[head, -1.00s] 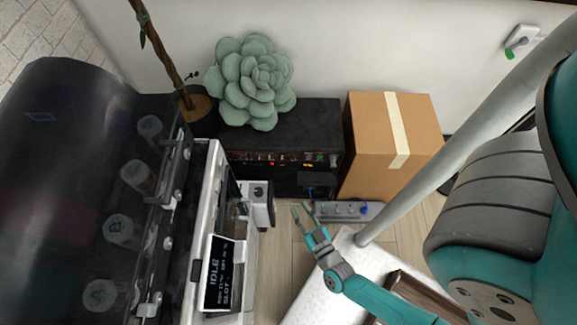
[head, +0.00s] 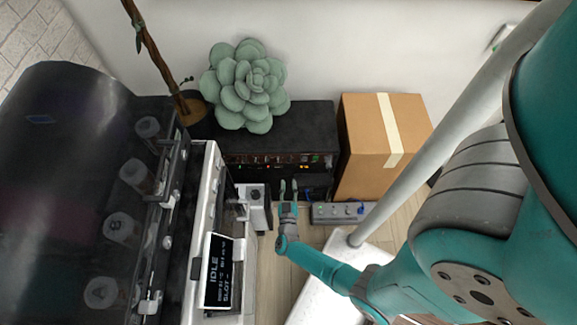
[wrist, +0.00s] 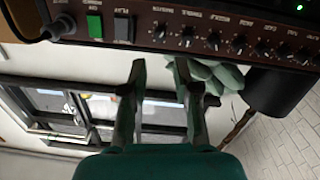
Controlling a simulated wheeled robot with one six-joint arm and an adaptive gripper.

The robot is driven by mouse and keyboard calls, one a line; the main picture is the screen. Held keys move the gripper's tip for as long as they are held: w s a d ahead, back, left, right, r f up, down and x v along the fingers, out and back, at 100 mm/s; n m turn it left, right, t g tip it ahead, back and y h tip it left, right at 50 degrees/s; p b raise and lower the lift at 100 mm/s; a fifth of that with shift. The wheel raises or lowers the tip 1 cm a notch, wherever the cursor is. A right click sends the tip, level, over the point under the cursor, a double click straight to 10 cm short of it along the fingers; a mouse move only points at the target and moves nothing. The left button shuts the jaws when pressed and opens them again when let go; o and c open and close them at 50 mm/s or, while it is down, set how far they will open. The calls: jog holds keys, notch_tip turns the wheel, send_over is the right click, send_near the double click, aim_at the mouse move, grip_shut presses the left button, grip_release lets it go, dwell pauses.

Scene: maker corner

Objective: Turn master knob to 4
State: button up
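The black amplifier (head: 310,125) stands against the wall, and its front panel carries a row of knobs. In the wrist view the panel (wrist: 95,8) is upside down along the top, with several black knobs (wrist: 213,40), a green switch (wrist: 94,25) and a dark switch (wrist: 123,28). The knob labels are too small to read surely, so I cannot tell which is the master knob or its setting. My gripper (head: 289,185) is in front of the panel. In the wrist view my gripper (wrist: 161,80) is open and empty, its fingers apart and touching no knob.
A large succulent (head: 245,85) sits on the amplifier. A cardboard box (head: 365,130) stands to its right and a power strip (head: 340,211) lies on the floor. A white machine with an IDLE screen (head: 220,270) is close on my gripper's left.

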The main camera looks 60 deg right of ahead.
aim_at(289, 162)
jog(key=x, duration=0.9)
jog(key=shift+d, duration=0.1)
grip_shut()
